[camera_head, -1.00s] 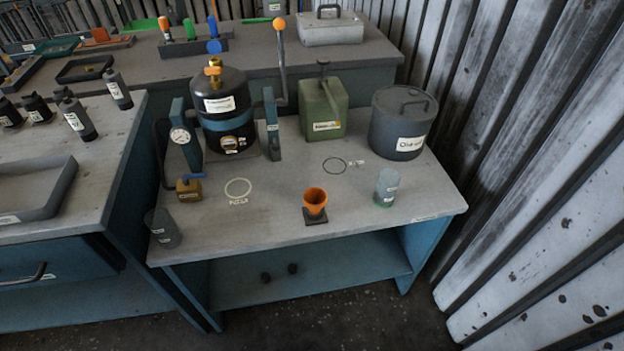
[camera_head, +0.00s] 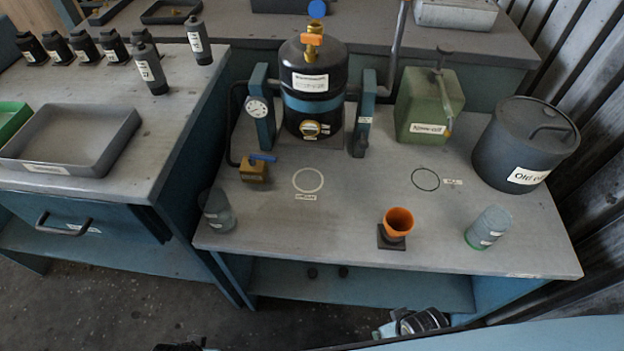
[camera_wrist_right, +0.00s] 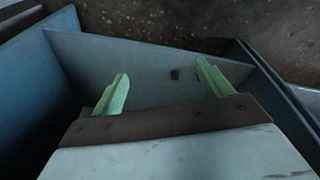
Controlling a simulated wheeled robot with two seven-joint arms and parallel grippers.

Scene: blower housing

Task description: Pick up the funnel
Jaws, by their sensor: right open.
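The orange funnel (camera_head: 398,220) stands upright, wide mouth up, in a small dark square holder (camera_head: 388,241) near the front edge of the workbench (camera_head: 340,205). My right gripper (camera_wrist_right: 162,72) shows in the right wrist view with its two green fingers wide apart and nothing between them. That view looks at the blue bench frame and lower shelf, and the funnel is not in it. Part of my right arm shows at the bottom right of the head view, low in front of the bench. My left gripper is not in view.
A clear cup (camera_head: 489,228) stands right of the funnel, and another (camera_head: 217,210) at the front left. Behind are a green canister (camera_head: 428,105), a dark lidded pot (camera_head: 520,145) and a black tank (camera_head: 313,85). The lower shelf (camera_head: 400,285) lies below the funnel.

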